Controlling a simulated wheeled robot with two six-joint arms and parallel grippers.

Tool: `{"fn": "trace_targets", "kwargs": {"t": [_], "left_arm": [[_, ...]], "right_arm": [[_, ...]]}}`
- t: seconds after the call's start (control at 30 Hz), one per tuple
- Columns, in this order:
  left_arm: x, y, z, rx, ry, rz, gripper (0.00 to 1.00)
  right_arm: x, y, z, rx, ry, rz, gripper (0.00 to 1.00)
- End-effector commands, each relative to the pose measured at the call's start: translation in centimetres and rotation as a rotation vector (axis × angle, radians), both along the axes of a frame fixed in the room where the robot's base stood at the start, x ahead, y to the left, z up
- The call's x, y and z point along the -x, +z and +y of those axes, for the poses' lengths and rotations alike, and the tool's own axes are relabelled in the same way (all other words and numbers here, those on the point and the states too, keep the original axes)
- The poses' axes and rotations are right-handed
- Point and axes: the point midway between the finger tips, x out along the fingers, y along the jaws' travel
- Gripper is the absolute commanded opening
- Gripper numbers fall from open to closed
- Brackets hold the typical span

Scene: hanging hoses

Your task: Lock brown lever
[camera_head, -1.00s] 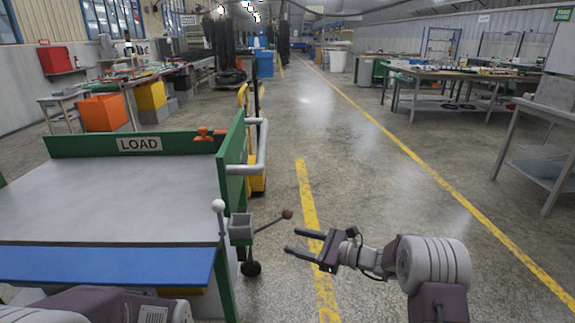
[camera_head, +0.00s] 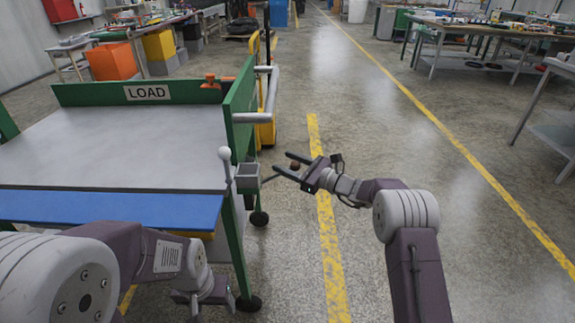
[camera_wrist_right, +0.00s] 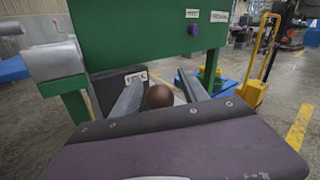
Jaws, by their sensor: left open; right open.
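The brown lever is a thin rod with a round brown knob (camera_head: 295,166), sticking out to the right from a grey box (camera_head: 248,178) on the cart's side. My right gripper (camera_head: 284,167) is open at the knob. In the right wrist view the brown knob (camera_wrist_right: 160,96) sits between the two spread fingers of my right gripper (camera_wrist_right: 158,84); I cannot tell whether they touch it. My left gripper (camera_head: 205,292) is low at the cart's front edge, partly hidden by its own arm, and away from the lever.
A second lever with a white knob (camera_head: 225,153) stands upright at the cart's corner. The green-sided cart (camera_head: 110,150) has a LOAD sign and a blue front edge. A grey handle (camera_head: 270,100) juts from its right side.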

Motion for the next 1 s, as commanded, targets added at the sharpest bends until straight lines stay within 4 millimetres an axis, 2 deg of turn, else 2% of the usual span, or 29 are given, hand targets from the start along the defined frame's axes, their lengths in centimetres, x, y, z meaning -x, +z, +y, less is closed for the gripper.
{"fn": "trace_targets", "kwargs": {"t": [0.1,0.13,0.3,1.0], "left_arm": [[-0.01,0.04,0.0,0.0,0.0,0.0,0.64],[-0.01,0.04,0.0,0.0,0.0,0.0,0.64],[-0.01,0.04,0.0,0.0,0.0,0.0,0.64],[0.0,0.02,0.0,0.0,0.0,0.0,0.64]], "right_arm": [[0.01,0.03,-0.02,0.0,0.0,0.0,0.52],[0.01,0.04,-0.02,0.0,0.0,0.0,0.49],[0.0,0.05,-0.06,0.0,-0.001,0.0,0.02],[-0.03,-0.08,-0.16,0.003,-0.004,0.0,0.0]]}}
